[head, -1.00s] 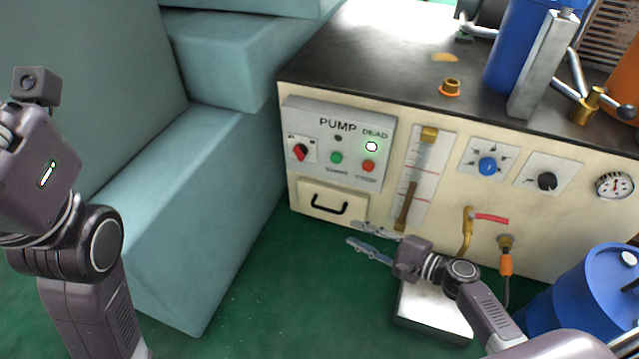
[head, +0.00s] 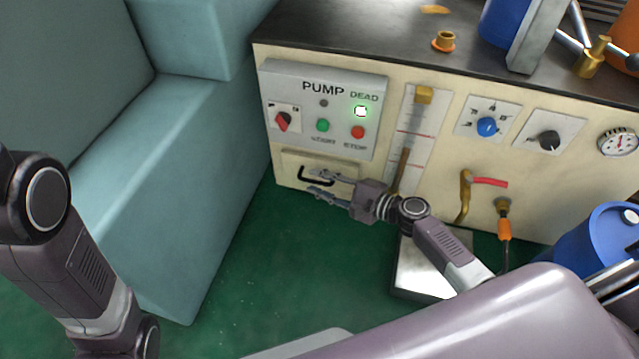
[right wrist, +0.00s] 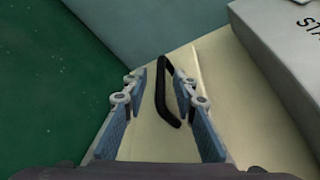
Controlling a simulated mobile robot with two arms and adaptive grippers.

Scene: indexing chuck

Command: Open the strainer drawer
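The strainer drawer (head: 345,177) is a cream panel with a black handle, low on the machine's front under the pump control box. It looks closed. The black handle (right wrist: 168,92) lies between the spread fingers of my right gripper (right wrist: 160,100) in the right wrist view; I cannot tell how far ahead of the fingertips it is. In the head view my right gripper (head: 316,185) is open in front of the drawer and covers part of the handle. My left arm shows at the left edge, but its gripper is out of the frame.
The pump control box (head: 380,85) juts out above the drawer. A teal block (head: 190,190) stands close to the left. A metal tray (head: 415,270) lies on the green floor under my right arm. A blue drum (head: 590,255) stands at the right.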

